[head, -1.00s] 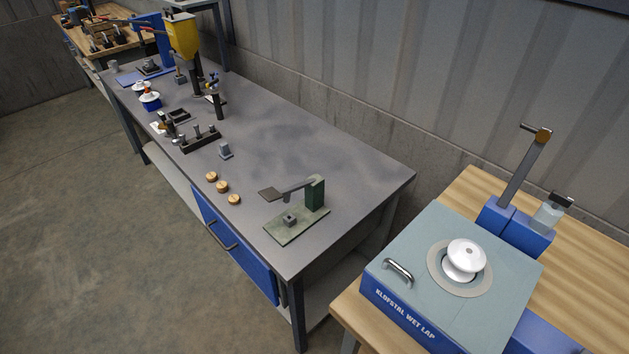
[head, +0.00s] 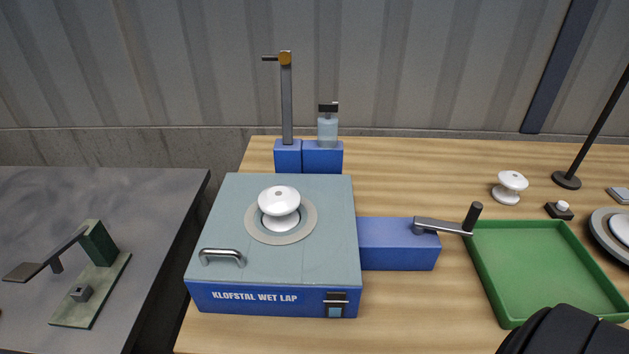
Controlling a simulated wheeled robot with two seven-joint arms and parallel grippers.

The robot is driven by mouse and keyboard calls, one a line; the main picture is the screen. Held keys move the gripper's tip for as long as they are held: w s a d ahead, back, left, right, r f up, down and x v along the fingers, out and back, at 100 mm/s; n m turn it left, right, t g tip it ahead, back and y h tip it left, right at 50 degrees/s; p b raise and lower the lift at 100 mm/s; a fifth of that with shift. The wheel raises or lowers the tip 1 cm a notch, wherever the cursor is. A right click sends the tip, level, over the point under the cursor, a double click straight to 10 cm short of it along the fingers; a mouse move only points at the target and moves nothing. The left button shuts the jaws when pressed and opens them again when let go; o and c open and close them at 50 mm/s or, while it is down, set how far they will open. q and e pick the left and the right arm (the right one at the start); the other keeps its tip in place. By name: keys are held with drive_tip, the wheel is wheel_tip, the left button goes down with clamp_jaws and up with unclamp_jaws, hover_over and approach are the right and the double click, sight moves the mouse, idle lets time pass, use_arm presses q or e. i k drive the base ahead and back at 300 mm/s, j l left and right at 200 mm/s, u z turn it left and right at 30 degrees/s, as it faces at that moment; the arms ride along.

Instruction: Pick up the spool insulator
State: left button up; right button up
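A white spool insulator (head: 279,205) sits upright in the round opening on top of the wet lap machine (head: 220,260), inside a grey ring. A second white spool insulator (head: 510,187) stands upright on the wooden bench, behind the green tray. Which of the two the task means, I cannot tell. No gripper fingers are in view. A black rounded part, likely of my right arm, shows at the bottom right edge, well apart from both spools.
The green tray (head: 476,262) is empty. A crank handle (head: 445,226) reaches toward its left edge. A lamp stand (head: 567,180) is at right. A grey table (head: 150,195) with a lever press (head: 95,245) is at left.

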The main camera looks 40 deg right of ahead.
sight(279, 203)
drive_tip(key=z, duration=1.1)
